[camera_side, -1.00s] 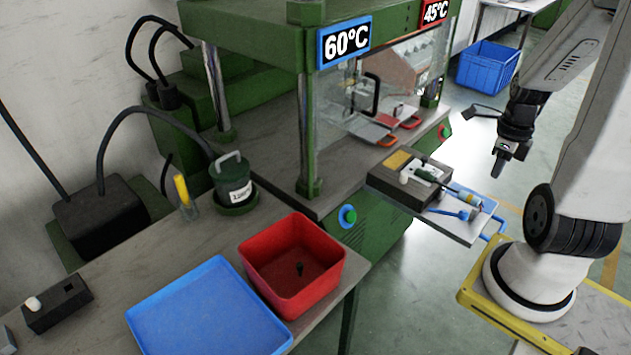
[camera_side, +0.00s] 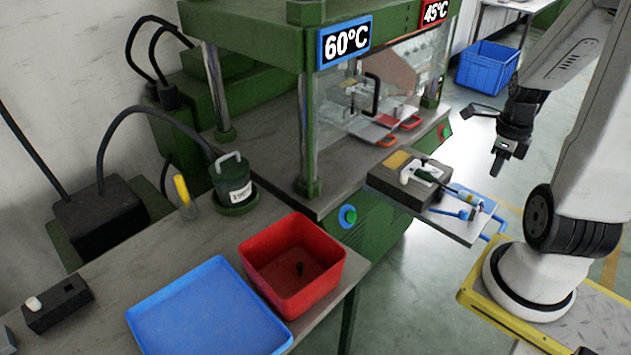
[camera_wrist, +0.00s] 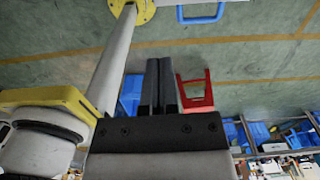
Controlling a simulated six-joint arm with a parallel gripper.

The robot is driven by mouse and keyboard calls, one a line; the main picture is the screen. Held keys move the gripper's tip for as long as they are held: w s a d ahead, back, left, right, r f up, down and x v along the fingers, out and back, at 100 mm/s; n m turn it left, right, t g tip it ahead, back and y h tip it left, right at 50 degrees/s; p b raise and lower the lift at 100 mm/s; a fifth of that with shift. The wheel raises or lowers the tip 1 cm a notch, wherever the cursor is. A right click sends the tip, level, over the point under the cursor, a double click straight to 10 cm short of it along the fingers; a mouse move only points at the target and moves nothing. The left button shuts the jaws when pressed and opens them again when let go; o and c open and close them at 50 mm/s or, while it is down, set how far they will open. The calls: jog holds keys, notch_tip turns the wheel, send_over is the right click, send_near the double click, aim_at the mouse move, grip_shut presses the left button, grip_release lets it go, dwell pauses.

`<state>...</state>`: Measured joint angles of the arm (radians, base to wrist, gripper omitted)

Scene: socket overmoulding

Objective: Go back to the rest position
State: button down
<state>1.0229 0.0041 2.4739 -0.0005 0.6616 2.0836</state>
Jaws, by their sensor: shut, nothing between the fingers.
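My gripper (camera_side: 497,163) hangs in the air at the right of the side view, pointing down, to the right of the small shelf at the press's front. It is shut and empty. In the wrist view its two dark fingers (camera_wrist: 159,88) lie close together with nothing between them.
The green press (camera_side: 370,225) stands in the middle. A small shelf (camera_side: 462,232) with tools and a dark block (camera_side: 395,185) juts towards my arm. A red bin (camera_side: 330,262) and a blue tray (camera_side: 205,310) are on the bench. A blue crate (camera_side: 487,68) stands behind.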

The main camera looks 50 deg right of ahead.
jog(key=w+a+n+t, duration=0.1)
jog(key=w+a+n, duration=0.3)
jog(key=a+n, duration=0.3)
jog(key=w+a+f+n, duration=0.1)
jog(key=w+a+n, duration=0.4)
jog(key=n, duration=1.1)
jog(key=w+a+n+t, duration=0.1)
jog(key=w+a+n, duration=0.4)
jog(key=a+n, duration=0.5)
jog(key=n, duration=0.2)
jog(key=shift+w+a+f+n+t, duration=0.2)
jog(key=shift+a+n+t, duration=0.1)
jog(key=shift+a, duration=0.05)
